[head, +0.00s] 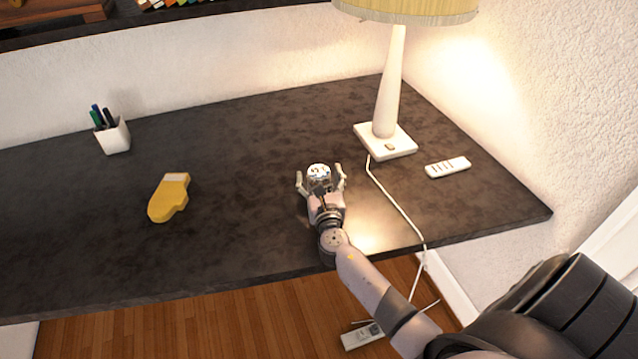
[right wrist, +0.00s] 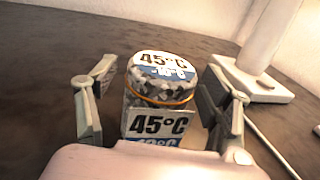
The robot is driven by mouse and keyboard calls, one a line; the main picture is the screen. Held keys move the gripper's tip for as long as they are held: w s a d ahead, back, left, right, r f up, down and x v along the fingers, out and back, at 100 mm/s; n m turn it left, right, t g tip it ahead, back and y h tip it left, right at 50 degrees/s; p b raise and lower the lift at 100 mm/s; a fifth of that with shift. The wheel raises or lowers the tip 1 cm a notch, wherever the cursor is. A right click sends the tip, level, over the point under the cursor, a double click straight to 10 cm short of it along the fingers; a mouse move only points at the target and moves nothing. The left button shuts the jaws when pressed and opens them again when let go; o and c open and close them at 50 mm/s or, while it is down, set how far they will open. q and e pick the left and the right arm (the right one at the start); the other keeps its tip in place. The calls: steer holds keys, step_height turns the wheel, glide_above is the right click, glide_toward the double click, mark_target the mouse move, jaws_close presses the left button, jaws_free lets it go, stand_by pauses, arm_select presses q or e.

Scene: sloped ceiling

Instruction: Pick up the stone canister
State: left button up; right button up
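The stone canister (right wrist: 160,95) is a small jar with grey stone-like contents, an orange band and "45°C" labels on its top and front. It stands upright on the dark desk. In the head view the canister (head: 319,171) shows between the fingers of my right gripper. My right gripper (head: 321,178) is open, with one finger on each side of the canister. In the right wrist view the right gripper (right wrist: 160,100) shows gaps between its fingers and the jar. The lower part of the canister is partly hidden by my gripper. My left gripper is not in view.
A white lamp (head: 388,95) stands behind and right, its cord (head: 398,207) running over the desk's front edge. A white remote (head: 448,167) lies at right. A yellow mitt-like object (head: 168,198) and a white pen cup (head: 113,136) are at left. The dark desk (head: 240,150) is clear between.

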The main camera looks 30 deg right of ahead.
steer(key=c, duration=1.4)
steer(key=shift+c, duration=0.8)
steer(key=shift+r, duration=0.15)
